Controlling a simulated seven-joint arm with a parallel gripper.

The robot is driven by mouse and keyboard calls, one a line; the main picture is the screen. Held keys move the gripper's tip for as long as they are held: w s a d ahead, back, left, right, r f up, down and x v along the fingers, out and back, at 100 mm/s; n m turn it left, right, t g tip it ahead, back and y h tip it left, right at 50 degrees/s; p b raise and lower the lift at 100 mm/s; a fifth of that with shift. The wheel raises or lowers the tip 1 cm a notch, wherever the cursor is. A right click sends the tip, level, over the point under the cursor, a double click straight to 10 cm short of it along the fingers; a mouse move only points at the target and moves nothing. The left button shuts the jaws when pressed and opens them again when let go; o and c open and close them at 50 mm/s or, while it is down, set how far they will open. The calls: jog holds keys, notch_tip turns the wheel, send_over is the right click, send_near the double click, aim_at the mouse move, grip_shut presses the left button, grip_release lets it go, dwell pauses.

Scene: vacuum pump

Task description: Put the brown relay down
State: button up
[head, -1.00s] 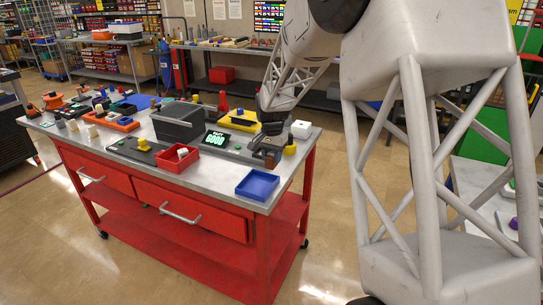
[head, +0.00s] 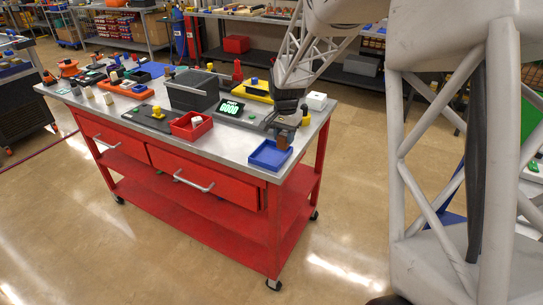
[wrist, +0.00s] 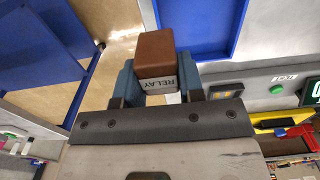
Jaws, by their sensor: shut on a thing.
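The brown relay (wrist: 156,52) is a small block with a white face lettered RELAY. My gripper (wrist: 157,78) is shut on it, one blue-grey finger on each side. In the head view the relay (head: 283,140) hangs below my gripper (head: 287,128) at the back right edge of the blue tray (head: 266,158). In the wrist view the relay overlaps a corner of the blue tray (wrist: 210,25). The tray looks empty. I cannot tell how high the relay is above it.
A red bin (head: 192,126) with a white part stands left of the tray. Behind are a green-lit display (head: 230,108), a dark grey box (head: 193,92) and a white box (head: 317,101). The bench's front right edge is close to the tray.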

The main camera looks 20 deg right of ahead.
jog(key=s+a+f, duration=0.1)
jog(key=s+a, duration=0.3)
jog(key=s, duration=0.7)
jog(key=shift+f, duration=0.3)
jog(key=shift+a, duration=0.1)
send_over(272, 155)
jog(key=shift+s+a+f, duration=0.1)
jog(key=shift+f, duration=0.65)
jog(key=shift+f, duration=1.75)
jog(key=shift+f, duration=0.1)
jog(key=o, duration=1)
